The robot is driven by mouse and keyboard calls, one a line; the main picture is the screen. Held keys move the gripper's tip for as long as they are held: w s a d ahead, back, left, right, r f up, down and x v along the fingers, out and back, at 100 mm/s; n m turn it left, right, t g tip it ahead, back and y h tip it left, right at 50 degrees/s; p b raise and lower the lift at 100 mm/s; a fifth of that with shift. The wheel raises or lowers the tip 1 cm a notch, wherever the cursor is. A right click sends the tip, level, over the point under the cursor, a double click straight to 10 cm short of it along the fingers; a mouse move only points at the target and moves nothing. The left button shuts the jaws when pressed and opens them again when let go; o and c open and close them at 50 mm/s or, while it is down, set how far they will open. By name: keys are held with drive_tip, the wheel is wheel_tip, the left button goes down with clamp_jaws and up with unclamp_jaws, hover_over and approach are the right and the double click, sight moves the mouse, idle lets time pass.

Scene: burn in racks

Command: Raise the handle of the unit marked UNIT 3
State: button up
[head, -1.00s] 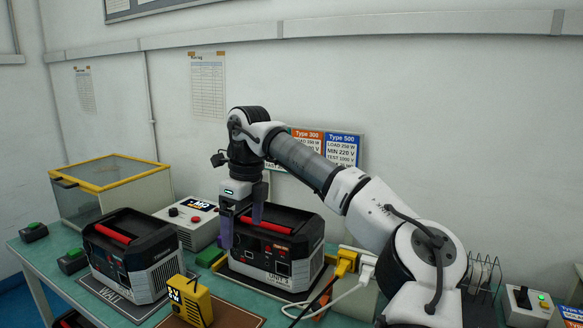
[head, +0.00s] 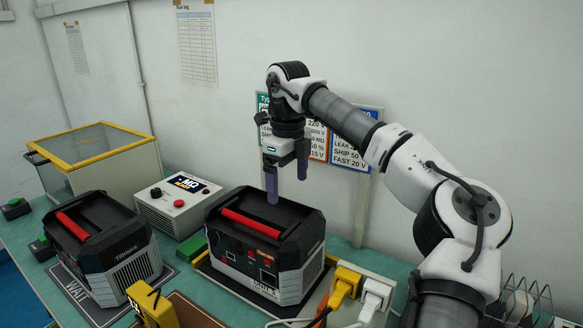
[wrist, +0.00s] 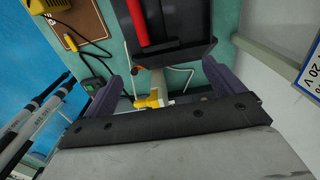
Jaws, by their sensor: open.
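The unit marked UNIT 3 (head: 262,262) is a black and grey box with a red handle (head: 250,223) lying along its top at the left side. The handle also shows in the wrist view (wrist: 137,22). My gripper (head: 287,188) points down with its two purple fingers apart and empty. In the head view it appears over the top of the unit, to the right of the handle. In the wrist view the fingers (wrist: 120,85) are apart, and the handle lies beyond them at the top of the frame. No contact with the unit shows.
A similar unit with a red handle (head: 72,226) stands on the WAIT mat at left. A white tester (head: 178,210) stands behind, between the units. A yellow device (head: 150,305) is in front. Yellow and white plugs (head: 347,282) sit right of the unit.

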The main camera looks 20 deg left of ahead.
sight(289, 228)
wheel_tip(289, 228, down, 12)
drive_tip(key=shift+r+p, duration=0.15)
drive_tip(key=shift+p, duration=1)
drive_tip(key=c, duration=1.1)
drive_tip(key=o, duration=0.3)
drive_tip(key=shift+r, duration=0.1)
